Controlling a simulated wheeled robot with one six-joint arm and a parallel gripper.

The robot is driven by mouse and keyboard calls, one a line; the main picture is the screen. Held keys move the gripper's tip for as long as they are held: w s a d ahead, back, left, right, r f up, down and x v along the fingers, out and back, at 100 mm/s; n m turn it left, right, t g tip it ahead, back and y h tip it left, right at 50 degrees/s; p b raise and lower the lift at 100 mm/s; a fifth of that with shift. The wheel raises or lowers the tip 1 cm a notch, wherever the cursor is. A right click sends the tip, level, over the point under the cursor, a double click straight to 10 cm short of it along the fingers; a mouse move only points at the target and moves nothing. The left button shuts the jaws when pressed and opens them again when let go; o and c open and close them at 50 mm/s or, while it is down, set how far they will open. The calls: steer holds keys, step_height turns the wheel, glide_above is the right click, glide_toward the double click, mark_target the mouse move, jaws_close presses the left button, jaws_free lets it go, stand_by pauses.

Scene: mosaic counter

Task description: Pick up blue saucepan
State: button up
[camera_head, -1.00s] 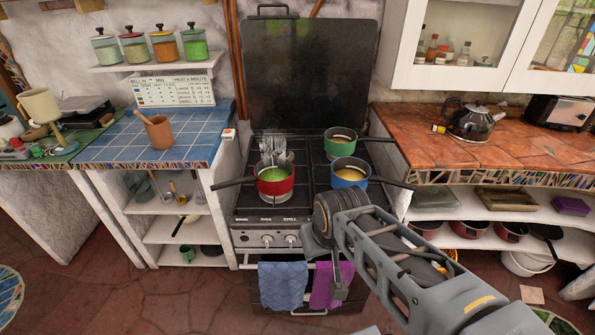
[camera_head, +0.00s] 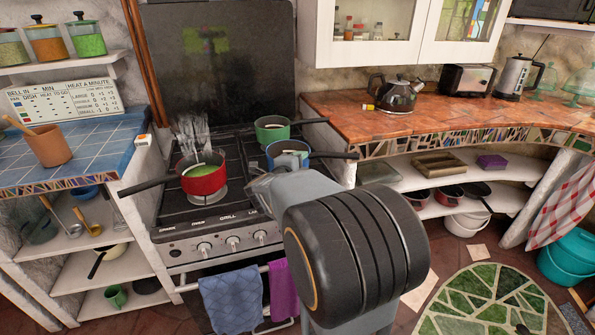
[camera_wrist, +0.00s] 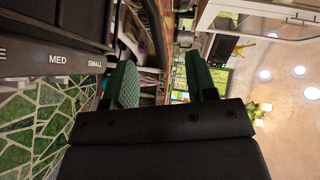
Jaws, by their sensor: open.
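The blue saucepan (camera_head: 288,147) stands on the right side of the stove, with light contents inside. Its dark handle (camera_head: 335,155) points right, past the stove's edge. My arm hides its lower part in the head view. My gripper (camera_wrist: 160,78) shows in the wrist view, with two green-padded fingers spread apart and nothing held between them. In the head view my arm hides most of the gripper, close in front of the saucepan. A dark curved bar (camera_wrist: 156,32) shows beyond the fingers in the wrist view; I cannot tell whether it is the saucepan's handle.
A red pot (camera_head: 204,180) stands front left on the stove (camera_head: 222,222), its handle pointing left. A green pot (camera_head: 271,133) stands behind the blue one. The terracotta counter (camera_head: 345,112) holds a kettle (camera_head: 397,93). Towels (camera_head: 232,298) hang on the stove's front.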

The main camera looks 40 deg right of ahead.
steer(key=m+g, duration=0.1)
glide_toward(326, 155)
steer(key=x, duration=0.5)
steer(key=shift+w+a+f+b, duration=0.1)
steer(key=shift+w+b, duration=0.15)
steer(key=shift+b, duration=0.15)
steer(key=shift+s+b+x, duration=0.1)
steer(key=shift+b+x, duration=0.1)
steer(key=shift+x, duration=1.35)
steer(key=shift+s+b+x, duration=0.15)
steer(key=shift+x, duration=1.35)
steer(key=shift+c, duration=0.4)
jaws_close()
steer(key=shift+h, duration=0.3)
